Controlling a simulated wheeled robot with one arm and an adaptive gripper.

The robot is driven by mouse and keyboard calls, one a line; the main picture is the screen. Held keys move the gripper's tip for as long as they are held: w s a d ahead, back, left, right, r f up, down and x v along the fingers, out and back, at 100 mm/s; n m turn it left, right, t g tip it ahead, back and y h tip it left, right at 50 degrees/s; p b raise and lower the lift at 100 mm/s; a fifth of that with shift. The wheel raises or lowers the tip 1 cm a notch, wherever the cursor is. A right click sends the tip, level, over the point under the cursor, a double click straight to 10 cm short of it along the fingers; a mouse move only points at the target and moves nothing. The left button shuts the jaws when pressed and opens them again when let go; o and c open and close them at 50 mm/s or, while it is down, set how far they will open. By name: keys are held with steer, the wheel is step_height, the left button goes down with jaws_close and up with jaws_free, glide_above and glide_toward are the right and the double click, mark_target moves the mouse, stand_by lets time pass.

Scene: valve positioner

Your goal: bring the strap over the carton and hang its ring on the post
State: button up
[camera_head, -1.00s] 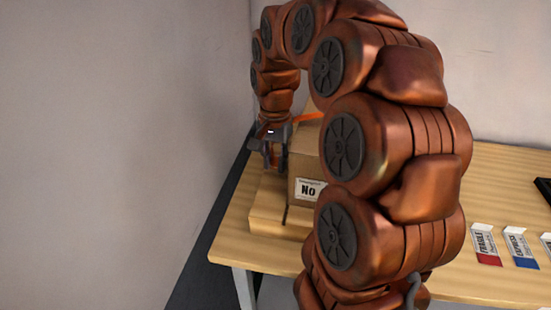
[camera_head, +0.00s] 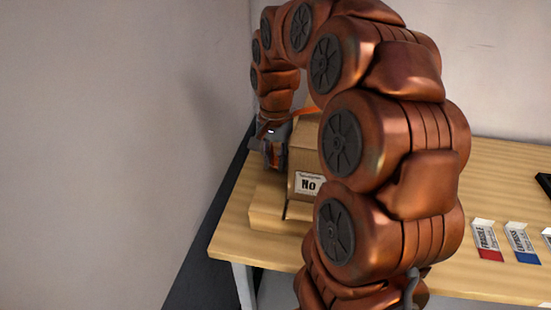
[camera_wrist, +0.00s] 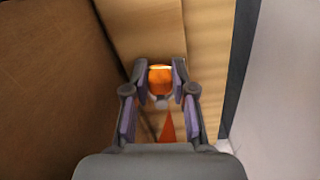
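The carton (camera_head: 304,158) stands on the table with a "NO" label facing the front; in the wrist view its dark brown side (camera_wrist: 50,70) fills the left. An orange strap (camera_head: 302,113) runs from behind my arm over the carton's top toward my gripper (camera_head: 274,152), beside the carton's left side. In the wrist view my gripper (camera_wrist: 160,84) has its fingertips against both sides of an orange end piece (camera_wrist: 160,79), with a narrow part of the strap (camera_wrist: 167,127) below it. Small pale grey parts show there; I cannot make out the ring's shape. The post cannot be told apart.
A low wooden base (camera_head: 265,218) lies under and left of the carton, near the table's (camera_head: 490,180) left edge. A wall stands close to the left. Cards marked "FRAGILE" (camera_head: 487,241) and "EXPRESS" (camera_head: 521,244) stand at the right. My arm hides the carton's right part.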

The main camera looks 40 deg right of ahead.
steer(key=o, duration=0.5)
steer(key=shift+o, duration=0.2)
step_height(320, 180, up, 12)
stand_by(0.6)
steer(key=s+a+f+n+g+p, duration=0.1)
steer(key=s+a+f+n+p, duration=0.2)
steer(key=s+a, duration=0.5)
steer(key=s+a+f+n+p, duration=0.4)
steer(key=s+a+f+n, duration=0.2)
steer(key=s, duration=0.9)
steer(key=a+n, duration=0.2)
steer(key=a, duration=0.1)
steer(key=shift+n+g, duration=0.3)
steer(key=shift+g, duration=0.1)
